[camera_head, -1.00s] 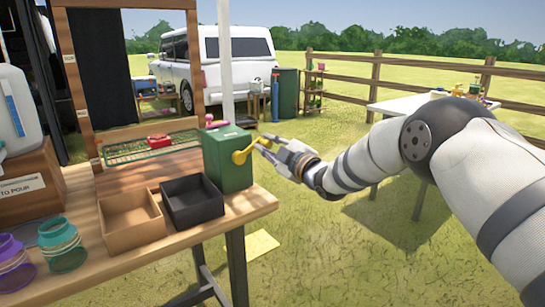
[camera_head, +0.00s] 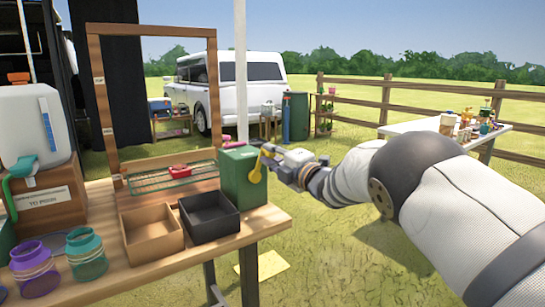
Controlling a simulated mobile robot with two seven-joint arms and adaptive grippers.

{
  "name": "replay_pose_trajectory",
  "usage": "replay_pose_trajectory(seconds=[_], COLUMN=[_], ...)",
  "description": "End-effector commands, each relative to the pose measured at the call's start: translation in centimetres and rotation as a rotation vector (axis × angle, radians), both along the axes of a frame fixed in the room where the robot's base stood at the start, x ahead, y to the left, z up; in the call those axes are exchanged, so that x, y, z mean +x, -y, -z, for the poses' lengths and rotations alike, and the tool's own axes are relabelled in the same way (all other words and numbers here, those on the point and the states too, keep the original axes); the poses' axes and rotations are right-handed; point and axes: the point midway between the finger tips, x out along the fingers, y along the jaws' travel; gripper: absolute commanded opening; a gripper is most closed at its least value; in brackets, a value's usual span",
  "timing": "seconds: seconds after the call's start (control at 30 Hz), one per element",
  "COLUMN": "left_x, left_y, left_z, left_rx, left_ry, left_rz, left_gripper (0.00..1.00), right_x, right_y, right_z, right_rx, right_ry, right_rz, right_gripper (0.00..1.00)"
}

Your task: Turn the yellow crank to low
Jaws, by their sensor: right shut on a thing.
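The yellow crank (camera_head: 256,171) is on the right side of a green box (camera_head: 238,180) at the right end of the wooden table. Its round end sits low against the box and its arm points steeply up and slightly right. My right gripper (camera_head: 271,156) comes in from the right and is shut on the crank near its upper end; the fingers partly hide it. A wooden frame (camera_head: 154,31) stands behind the box, with small labels on its left post too small to read. A green wire rack (camera_head: 150,182) sits low in it. My left gripper is not in view.
A brown tray (camera_head: 150,246) and a black tray (camera_head: 208,232) stand in front of the box. Purple and teal jars (camera_head: 87,262) and a water dispenser (camera_head: 36,130) are at the left. Open grass lies right of the table.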

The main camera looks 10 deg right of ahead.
Motion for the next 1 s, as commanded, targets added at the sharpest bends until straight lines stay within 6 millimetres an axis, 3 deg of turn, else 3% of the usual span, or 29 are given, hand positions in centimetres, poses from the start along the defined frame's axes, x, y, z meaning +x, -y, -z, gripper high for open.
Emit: replay_pose_trajectory(seconds=[0.6, 0.63, 0.7, 1.0], left_x=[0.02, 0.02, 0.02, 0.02], left_y=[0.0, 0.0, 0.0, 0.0], left_z=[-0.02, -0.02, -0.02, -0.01], left_rx=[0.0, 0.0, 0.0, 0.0], left_ry=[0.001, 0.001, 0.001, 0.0], left_rz=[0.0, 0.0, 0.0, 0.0], left_gripper=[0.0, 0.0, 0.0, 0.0], right_x=[-0.01, -0.01, -0.01, -0.07], right_y=[-0.08, -0.08, -0.08, -0.02], right_z=[-0.23, -0.23, -0.21, -0.12], right_rx=[-0.032, -0.032, -0.032, -0.032], right_ry=[0.015, 0.015, 0.014, 0.012], right_rz=[-0.001, -0.001, 0.0, 0.0], right_gripper=[0.0, 0.25, 0.4, 0.4])
